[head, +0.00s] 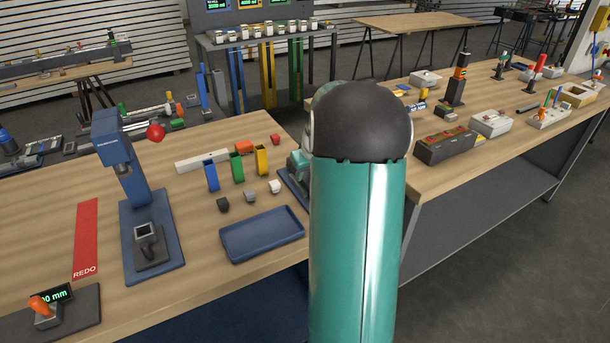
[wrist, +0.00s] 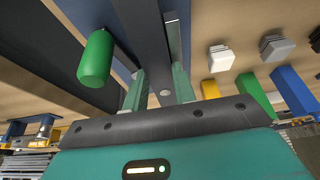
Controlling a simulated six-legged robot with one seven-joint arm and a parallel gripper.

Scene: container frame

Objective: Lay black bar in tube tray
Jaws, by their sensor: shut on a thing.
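My gripper (wrist: 163,78) shows in the wrist view with its two teal fingers on either side of a long dark piece (wrist: 145,35). It is shut on this piece, which runs away from me; I cannot tell for sure that it is the black bar. A green cylinder (wrist: 97,58) is just left of the fingers. In the head view my arm hides most of the gripper and the held piece. A shallow blue tray (head: 262,233) lies empty at the front of the near bench; I cannot tell whether it is the tube tray.
Black (head: 222,205), grey (head: 250,195) and white (head: 275,187) cubes sit behind the blue tray. Blue (head: 211,176), green (head: 237,167) and yellow (head: 262,160) gates stand beyond. A blue press (head: 122,160) with a red ball stands left. A second bench (head: 460,180) is right.

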